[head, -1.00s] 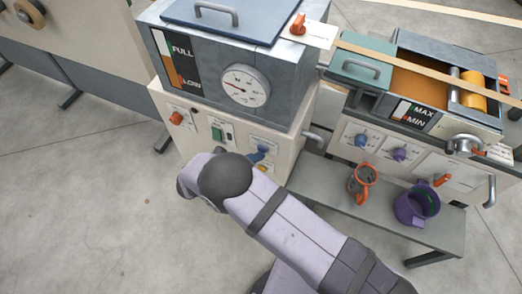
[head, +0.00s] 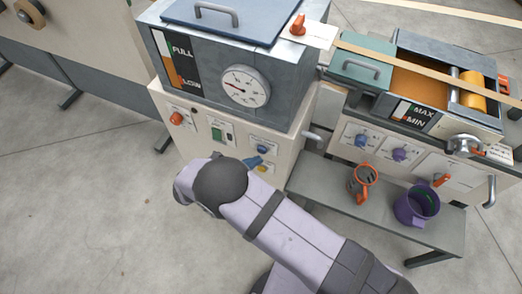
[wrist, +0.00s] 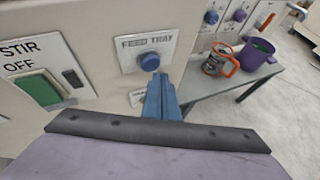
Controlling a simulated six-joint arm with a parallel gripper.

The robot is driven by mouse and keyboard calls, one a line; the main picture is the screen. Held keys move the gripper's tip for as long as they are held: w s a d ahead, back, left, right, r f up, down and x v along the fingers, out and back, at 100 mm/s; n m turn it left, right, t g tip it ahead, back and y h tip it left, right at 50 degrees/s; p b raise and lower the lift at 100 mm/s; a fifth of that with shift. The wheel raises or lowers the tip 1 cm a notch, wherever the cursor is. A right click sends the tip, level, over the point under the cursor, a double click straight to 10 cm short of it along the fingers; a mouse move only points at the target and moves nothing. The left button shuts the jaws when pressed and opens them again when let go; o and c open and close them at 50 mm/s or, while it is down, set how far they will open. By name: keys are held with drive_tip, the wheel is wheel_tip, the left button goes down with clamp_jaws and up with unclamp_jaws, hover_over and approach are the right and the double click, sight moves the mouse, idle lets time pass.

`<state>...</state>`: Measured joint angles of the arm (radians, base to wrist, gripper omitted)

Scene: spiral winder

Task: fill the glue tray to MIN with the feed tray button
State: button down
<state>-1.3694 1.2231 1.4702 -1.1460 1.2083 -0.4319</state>
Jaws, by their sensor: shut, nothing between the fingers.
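The round blue feed tray button (wrist: 150,61) sits under its FEED TRAY label on the cream cabinet front. It also shows in the head view (head: 262,149). My gripper (wrist: 158,78), with blue fingers, is shut and empty. Its tips are just below and right of the button in the wrist view; whether they touch it is unclear. In the head view my gripper (head: 254,160) is partly behind my own arm. The glue tray (head: 450,48) at the right holds amber glue. Its MAX/MIN gauge (head: 412,115) shows orange low down, near MIN; the exact level is too small to read.
A green STIR switch (wrist: 40,90) is left of the button. The tank with a round dial (head: 245,87) stands above. An orange-handled jug (head: 363,183) and a purple mug (head: 416,205) stand on the grey bench (head: 330,185).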

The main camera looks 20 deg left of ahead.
drive_tip(key=shift+s, duration=0.1)
drive_tip(key=shift+s, duration=2.45)
idle(1.6)
drive_tip(key=s+n, duration=0.1)
drive_tip(key=n, duration=0.5)
drive_tip(key=s+n+p, duration=0.1)
drive_tip(key=n, duration=0.5)
drive_tip(key=s+n, duration=0.1)
drive_tip(key=n, duration=0.5)
drive_tip(key=shift+s+n, duration=0.3)
drive_tip(key=shift+s, duration=0.1)
